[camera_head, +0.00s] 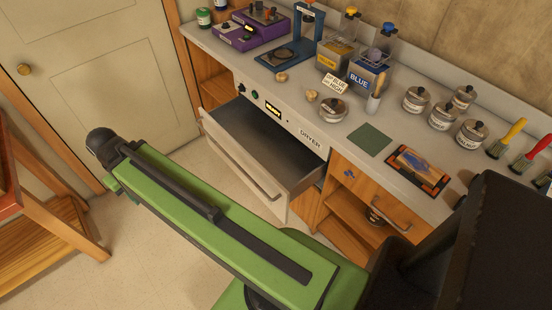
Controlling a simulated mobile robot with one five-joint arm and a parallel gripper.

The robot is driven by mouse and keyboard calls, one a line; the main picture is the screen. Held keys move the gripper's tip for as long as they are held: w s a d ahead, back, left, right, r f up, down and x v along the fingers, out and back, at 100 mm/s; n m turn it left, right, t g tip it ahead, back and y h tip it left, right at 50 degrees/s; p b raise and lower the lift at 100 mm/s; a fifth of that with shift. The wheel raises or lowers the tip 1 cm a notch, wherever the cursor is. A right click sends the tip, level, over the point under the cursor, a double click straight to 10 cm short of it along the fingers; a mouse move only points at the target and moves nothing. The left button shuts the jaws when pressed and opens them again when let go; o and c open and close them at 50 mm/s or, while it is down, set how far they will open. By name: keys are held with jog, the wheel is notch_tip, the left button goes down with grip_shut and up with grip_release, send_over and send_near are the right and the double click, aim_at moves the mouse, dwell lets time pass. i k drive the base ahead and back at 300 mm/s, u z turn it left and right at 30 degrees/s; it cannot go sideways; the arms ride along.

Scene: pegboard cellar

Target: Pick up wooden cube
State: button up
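I cannot make out a wooden cube for certain. Two small tan pieces lie on the counter behind the dryer: one tan piece (281,77) is near the blue stand, and another tan piece (311,95) is beside a metal tin. Both look rounded, and I cannot tell whether either is wooden. My green arm reaches across the lower left over the floor, apart from the counter. No gripper fingers show in this view.
The dryer drawer (239,157) is pulled open and looks empty. A wooden bench (52,229) stands left. Floor between is clear.

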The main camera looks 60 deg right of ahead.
aim_at(374, 54)
jog(key=z, duration=1.25)
jog(key=k, duration=0.75)
jog(key=u, duration=0.1)
jog(key=i, duration=0.7)
jog(key=z, duration=0.1)
